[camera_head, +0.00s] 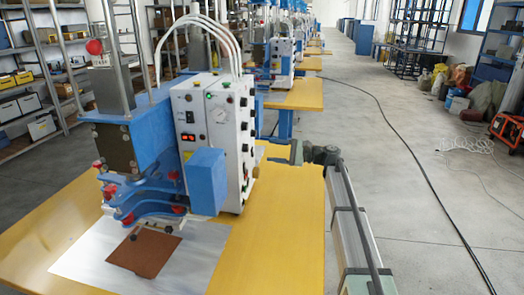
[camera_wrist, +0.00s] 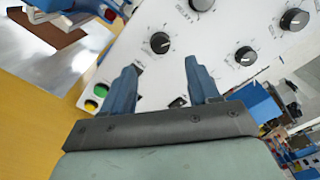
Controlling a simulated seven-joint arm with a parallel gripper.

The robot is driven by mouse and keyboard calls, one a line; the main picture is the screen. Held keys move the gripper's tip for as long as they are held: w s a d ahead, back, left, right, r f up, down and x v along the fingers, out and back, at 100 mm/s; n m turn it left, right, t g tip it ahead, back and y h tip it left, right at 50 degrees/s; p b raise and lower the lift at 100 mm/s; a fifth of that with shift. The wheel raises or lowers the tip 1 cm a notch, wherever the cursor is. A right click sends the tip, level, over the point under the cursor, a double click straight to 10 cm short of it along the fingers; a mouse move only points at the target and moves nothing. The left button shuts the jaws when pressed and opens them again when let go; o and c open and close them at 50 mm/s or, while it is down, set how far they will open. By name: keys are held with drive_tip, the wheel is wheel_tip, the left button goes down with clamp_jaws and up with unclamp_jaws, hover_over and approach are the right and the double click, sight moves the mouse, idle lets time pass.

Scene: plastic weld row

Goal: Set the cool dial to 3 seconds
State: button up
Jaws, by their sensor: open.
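The control panel with several black dials fills the top of the wrist view. One black dial (camera_wrist: 160,43) with a white pointer lies just beyond and between my fingertips. Other dials are a right-hand one (camera_wrist: 245,56), an upper-right one (camera_wrist: 295,19) and one cut by the top edge (camera_wrist: 200,3). Their labels are too small to read, so I cannot tell which is the cool dial. My gripper (camera_wrist: 160,66) is open and empty, its fingers apart. In the head view my gripper (camera_head: 270,151) is right of the blue and white welding machine (camera_head: 213,115), apart from its dial side.
A green button (camera_wrist: 91,104) and a yellow button (camera_wrist: 101,90) sit left of my fingers. The yellow table (camera_head: 285,215) carries a white sheet (camera_head: 90,255) and a brown piece (camera_head: 145,250) under the press. A black cable (camera_head: 400,150) crosses the floor. Shelves line both walls.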

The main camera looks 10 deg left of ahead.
drive_tip(key=shift+d, duration=2.35)
drive_tip(key=s+d+f+m+t+h, duration=0.2)
drive_tip(key=s+d+f+h, duration=0.2)
drive_tip(key=d+f, duration=0.95)
drive_tip(key=s+d+f+m+t+h, duration=0.25)
drive_tip(key=s+d+f, duration=0.25)
drive_tip(key=d+f, duration=0.85)
drive_tip(key=s+a+f+n+g+h, duration=0.2)
drive_tip(key=s+a+f+g+h, duration=0.1)
drive_tip(key=s+f, duration=1)
drive_tip(key=s+a+f+n+g+h, duration=0.2)
drive_tip(key=s+a+f+n+g, duration=0.1)
drive_tip(key=s+f, duration=1)
drive_tip(key=s+d+f+n+g+h, duration=0.1)
drive_tip(key=s+f+n+h, duration=0.1)
drive_tip(key=s, duration=0.7)
drive_tip(key=s+d+f+n+g+h, duration=0.2)
drive_tip(key=s+f, duration=0.2)
drive_tip(key=s, duration=0.5)
drive_tip(key=s+d+f+n+g+h, duration=0.2)
drive_tip(key=s+f+n, duration=0.1)
drive_tip(key=s, duration=0.7)
